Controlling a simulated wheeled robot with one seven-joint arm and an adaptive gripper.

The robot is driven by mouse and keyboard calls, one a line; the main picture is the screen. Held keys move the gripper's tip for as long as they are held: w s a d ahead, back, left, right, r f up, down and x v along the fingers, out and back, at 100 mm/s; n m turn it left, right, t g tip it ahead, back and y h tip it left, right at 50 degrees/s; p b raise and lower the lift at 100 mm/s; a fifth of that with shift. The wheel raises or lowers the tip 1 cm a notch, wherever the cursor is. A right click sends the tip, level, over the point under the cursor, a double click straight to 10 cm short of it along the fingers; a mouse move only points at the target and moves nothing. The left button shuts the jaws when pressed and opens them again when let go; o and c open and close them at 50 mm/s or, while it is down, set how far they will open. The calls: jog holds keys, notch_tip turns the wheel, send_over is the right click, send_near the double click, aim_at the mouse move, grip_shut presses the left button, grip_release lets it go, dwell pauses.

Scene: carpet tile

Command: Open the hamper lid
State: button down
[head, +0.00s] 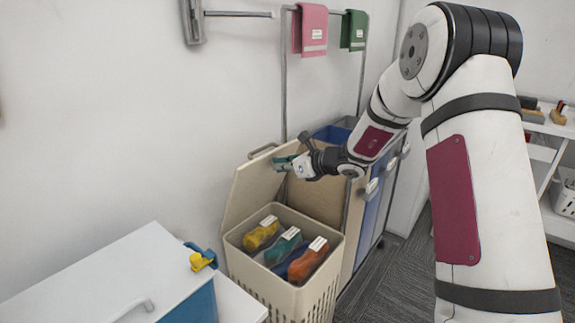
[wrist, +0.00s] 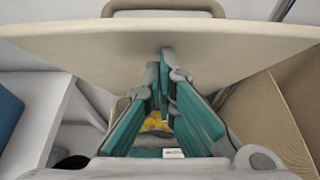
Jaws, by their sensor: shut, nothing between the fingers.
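The beige hamper (head: 270,287) stands by the wall with slotted sides. Its lid (head: 247,190) is raised steeply at the back, and the hamper mouth is open. The lid's handle (head: 262,150) is at its upper edge. In the wrist view the lid (wrist: 80,45) spans the top, with the handle (wrist: 163,7) above it. My gripper (head: 280,163) is shut and empty, its teal fingers at the inner face of the lid near the upper edge. It also shows in the wrist view (wrist: 167,65). I cannot tell whether the fingertips touch the lid.
Yellow (head: 262,233), teal (head: 284,246) and orange (head: 308,260) labelled items lie in the hamper. A white cabinet (head: 95,275) stands at left, with bins (head: 375,200) close at right. Pink (head: 311,30) and green (head: 354,30) cloths hang above. Carpet (head: 385,275) is clear at right.

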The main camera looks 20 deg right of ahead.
aim_at(262, 150)
jog(key=w+a+r+g+p, duration=0.1)
jog(key=w+a+p, duration=0.1)
jog(key=p, duration=0.1)
jog(key=shift+w+r+h+p, duration=0.1)
jog(key=shift+r+h+p, duration=0.25)
jog(key=shift+r+h, duration=0.05)
jog(key=shift+w+a+r+p, duration=0.25)
jog(key=shift+w+a, duration=0.1)
jog(key=shift+w, duration=0.25)
jog(key=shift+w+a+r+p, duration=0.2)
jog(key=shift+w+a+p, duration=0.15)
jog(key=shift+w, duration=0.2)
jog(key=shift+w+a+r+p, duration=0.2)
jog(key=shift+w+a, duration=0.2)
jog(key=shift+w, duration=0.2)
jog(key=shift+d, duration=0.1)
